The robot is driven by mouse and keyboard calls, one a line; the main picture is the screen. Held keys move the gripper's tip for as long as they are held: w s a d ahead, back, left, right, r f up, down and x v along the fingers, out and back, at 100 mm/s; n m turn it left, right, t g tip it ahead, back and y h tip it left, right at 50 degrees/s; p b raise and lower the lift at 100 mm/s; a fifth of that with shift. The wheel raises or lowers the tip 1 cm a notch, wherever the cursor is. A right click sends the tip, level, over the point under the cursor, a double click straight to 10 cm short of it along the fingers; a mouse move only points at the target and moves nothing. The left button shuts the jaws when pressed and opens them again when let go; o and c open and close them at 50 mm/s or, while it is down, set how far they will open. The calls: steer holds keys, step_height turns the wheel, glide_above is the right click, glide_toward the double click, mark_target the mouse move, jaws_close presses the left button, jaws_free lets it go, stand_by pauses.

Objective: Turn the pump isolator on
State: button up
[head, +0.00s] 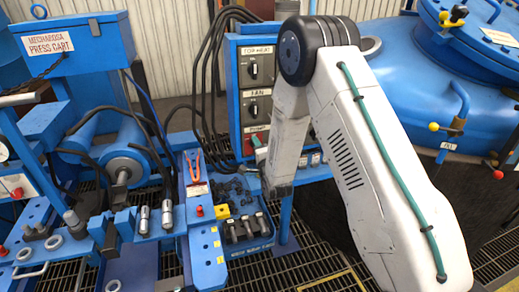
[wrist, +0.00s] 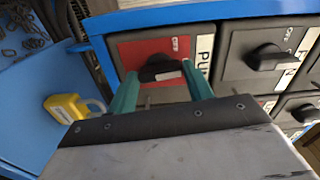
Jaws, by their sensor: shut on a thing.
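The pump isolator is a black rotary knob (wrist: 160,69) on a red plate (wrist: 130,50), with an OFF mark and a partly hidden label beginning "PU". In the wrist view the teal fingers of my gripper (wrist: 162,82) stand on either side of the knob, shut on it. The knob's bar lies across the picture between them. In the head view my gripper (head: 258,145) reaches the lower part of the blue switch panel (head: 233,72), beside the PUMP label (head: 257,129). My arm hides most of the pump switch there.
The FAN switch (head: 253,108) and TOP HEAT switch (head: 253,71) sit above on the panel. A yellow padlock (wrist: 66,107) lies near the panel in the wrist view. A blue tray (head: 248,246) of parts stands below, and the blue furnace (head: 405,85) stands at right.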

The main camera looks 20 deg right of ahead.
steer(key=shift+m, duration=0.6)
steer(key=o, duration=1)
steer(key=s, duration=0.7)
steer(key=shift+s, duration=0.4)
